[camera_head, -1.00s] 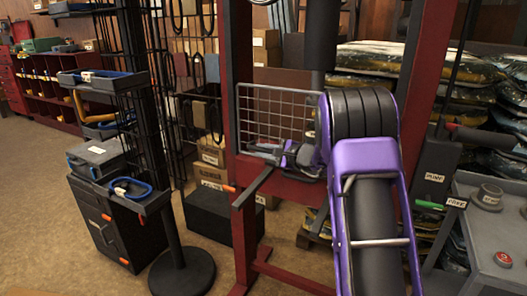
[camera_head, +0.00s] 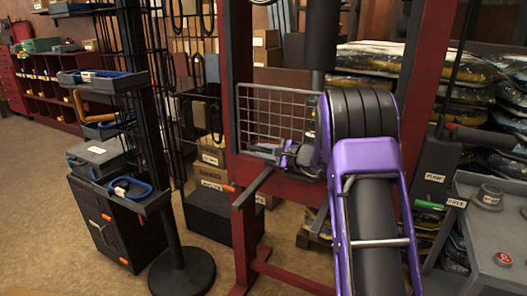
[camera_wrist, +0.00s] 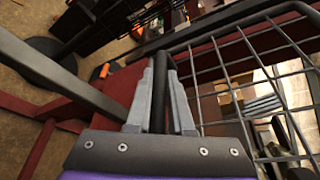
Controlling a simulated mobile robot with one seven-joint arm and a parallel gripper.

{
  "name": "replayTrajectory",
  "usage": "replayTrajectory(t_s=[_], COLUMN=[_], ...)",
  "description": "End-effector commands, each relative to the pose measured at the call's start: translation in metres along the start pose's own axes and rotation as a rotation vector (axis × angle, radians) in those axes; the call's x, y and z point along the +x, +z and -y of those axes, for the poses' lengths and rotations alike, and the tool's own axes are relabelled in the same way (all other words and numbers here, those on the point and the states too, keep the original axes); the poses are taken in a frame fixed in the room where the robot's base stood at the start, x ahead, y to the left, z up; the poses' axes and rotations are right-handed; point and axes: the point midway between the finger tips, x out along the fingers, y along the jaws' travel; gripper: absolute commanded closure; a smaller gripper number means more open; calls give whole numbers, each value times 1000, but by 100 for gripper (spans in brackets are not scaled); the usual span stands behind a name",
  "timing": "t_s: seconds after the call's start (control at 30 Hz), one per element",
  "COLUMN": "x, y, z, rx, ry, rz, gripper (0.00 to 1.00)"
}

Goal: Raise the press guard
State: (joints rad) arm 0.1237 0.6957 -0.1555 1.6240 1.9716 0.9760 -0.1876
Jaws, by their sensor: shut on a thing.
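The press guard (camera_head: 278,88) is a grey wire-mesh panel in the red press frame, upright in the head view. Its mesh and frame rail (camera_wrist: 230,22) fill the right of the wrist view. My gripper (camera_wrist: 160,78) is at the guard's lower edge, with its two grey fingers closed on a dark bar (camera_wrist: 158,95) that looks like the guard's handle. In the head view, my gripper (camera_head: 284,152) is small and partly hidden by my purple arm, so the contact is clear only in the wrist view.
The red press frame (camera_head: 240,190) surrounds the guard, with a dark bar (camera_head: 252,187) jutting forward below it. A black rack with trays (camera_head: 104,77) stands left. A grey cart (camera_head: 480,235) with a red button (camera_head: 503,259) stands right. Stacked sacks (camera_head: 400,60) lie behind.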

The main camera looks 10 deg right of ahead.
Motion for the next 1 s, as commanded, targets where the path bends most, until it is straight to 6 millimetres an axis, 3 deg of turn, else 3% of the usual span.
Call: replayTrajectory(t_s=[0.57, 0.77, 1.0], x=[-2, -9, -24], y=[2, 21, 58], z=[5, 35, 94], rx=[-1, -7, -10], ry=[-1, -8, -10], rz=[0, 3, 4], gripper=[100, 100, 100])
